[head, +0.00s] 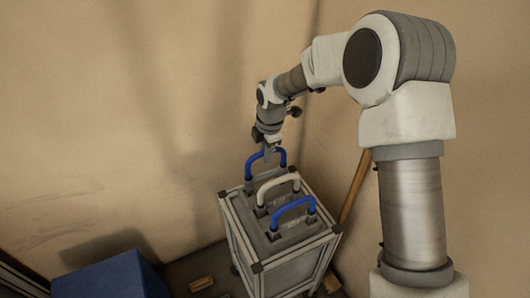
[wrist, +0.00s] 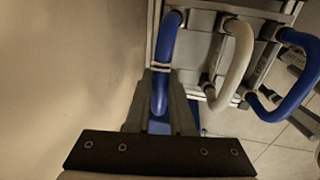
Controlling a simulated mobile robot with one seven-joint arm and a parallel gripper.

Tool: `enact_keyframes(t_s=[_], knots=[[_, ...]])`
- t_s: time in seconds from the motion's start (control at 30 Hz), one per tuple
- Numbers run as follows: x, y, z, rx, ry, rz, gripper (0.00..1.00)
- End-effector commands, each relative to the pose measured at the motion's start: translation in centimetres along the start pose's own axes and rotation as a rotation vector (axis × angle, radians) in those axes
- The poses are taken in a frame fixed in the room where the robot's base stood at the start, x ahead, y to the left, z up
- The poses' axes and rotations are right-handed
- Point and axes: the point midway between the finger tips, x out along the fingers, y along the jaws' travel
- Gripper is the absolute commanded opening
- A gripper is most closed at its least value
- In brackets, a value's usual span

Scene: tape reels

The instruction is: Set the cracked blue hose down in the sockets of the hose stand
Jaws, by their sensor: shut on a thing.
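My gripper (head: 268,153) is shut on the top of a blue hose (head: 280,157), an arched tube at the back of the hose stand (head: 290,262). In the wrist view the held blue hose (wrist: 167,42) runs between the fingers (wrist: 161,76). Pale tan rings cross it just ahead of the fingertips, perhaps the crack. Its ends are down near the stand top; I cannot tell whether they sit in the sockets.
A white hose (head: 277,184) and a second blue hose (head: 296,203) stand upright in the stand beside the held one. A blue box (head: 112,276) is at the lower left, with a small wooden block (head: 201,284) on the floor. Walls rise close behind the stand.

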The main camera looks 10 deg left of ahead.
Motion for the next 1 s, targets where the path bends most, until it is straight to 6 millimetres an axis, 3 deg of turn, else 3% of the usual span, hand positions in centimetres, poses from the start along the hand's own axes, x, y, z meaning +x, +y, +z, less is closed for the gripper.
enact_keyframes(t_s=[1.0], knots=[[1.0,-0.2,0.1,0.000,-0.001,0.001,0.00]])
